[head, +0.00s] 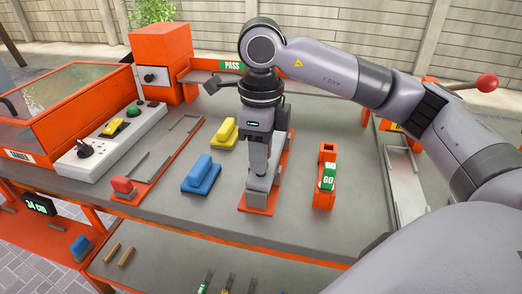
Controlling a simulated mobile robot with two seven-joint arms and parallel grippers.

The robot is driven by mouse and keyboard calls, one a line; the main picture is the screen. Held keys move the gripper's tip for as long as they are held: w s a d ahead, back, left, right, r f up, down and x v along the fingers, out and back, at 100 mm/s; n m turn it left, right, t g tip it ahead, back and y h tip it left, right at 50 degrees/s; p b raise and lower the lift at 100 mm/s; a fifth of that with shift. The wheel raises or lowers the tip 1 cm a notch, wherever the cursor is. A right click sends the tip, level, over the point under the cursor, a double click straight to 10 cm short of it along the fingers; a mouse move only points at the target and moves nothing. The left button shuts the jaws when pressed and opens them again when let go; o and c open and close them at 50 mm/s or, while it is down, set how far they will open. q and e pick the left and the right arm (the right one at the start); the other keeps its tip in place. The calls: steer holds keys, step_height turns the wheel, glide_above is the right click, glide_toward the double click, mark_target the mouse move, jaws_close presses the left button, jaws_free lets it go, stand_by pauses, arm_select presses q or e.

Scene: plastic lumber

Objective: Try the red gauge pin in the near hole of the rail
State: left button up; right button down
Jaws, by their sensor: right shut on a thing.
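My right gripper (258,178) points down over the orange-based rail fixture (284,162) near the middle of the bench. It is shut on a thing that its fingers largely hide. No red gauge pin can be clearly made out. A grey block (257,198) shows under the fingertips at the near end of the fixture. The near hole is hidden, and I cannot tell whether anything is in it. My left gripper is not in view.
A blue block (202,173) and a yellow block (224,134) lie left of my right gripper. An orange stand labelled GO (327,190) is close on its right. A red-capped stop (122,186) and a white control panel (105,145) are farther left.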

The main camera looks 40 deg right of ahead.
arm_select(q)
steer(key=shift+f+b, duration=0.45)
arm_select(e)
steer(key=shift+f, duration=0.55)
steer(key=shift+r, duration=0.1)
stand_by(1.1)
steer(key=shift+r+p, duration=2.75)
steer(key=shift+r, duration=0.95)
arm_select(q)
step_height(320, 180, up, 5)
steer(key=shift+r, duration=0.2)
